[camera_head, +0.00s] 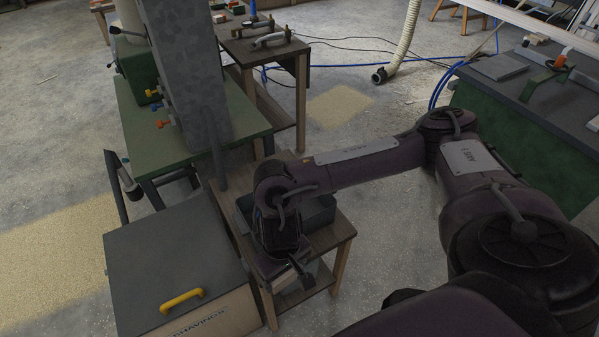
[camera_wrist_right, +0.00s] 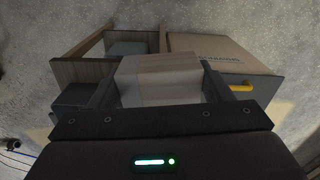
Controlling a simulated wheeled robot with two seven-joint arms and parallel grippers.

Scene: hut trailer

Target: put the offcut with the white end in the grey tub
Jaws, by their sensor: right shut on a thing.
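My right gripper (camera_head: 287,268) hangs over the front edge of the small wooden table in the head view. In the right wrist view my right gripper (camera_wrist_right: 160,82) is shut on a pale wooden offcut (camera_wrist_right: 158,68), with one finger on each side. The offcut's face is light wood, and its part nearer the gripper looks whiter. The grey tub (camera_head: 322,213) stands on the small table, behind and partly hidden by my right wrist. In the right wrist view a dark grey tub side (camera_wrist_right: 72,98) shows left of the offcut. My left gripper is out of view.
A shavings box (camera_head: 178,262) with a yellow handle stands left of the small table (camera_head: 338,232). A green machine table (camera_head: 245,122) with a tall grey column is behind. A green workbench (camera_head: 500,115) is at right. The floor between is clear.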

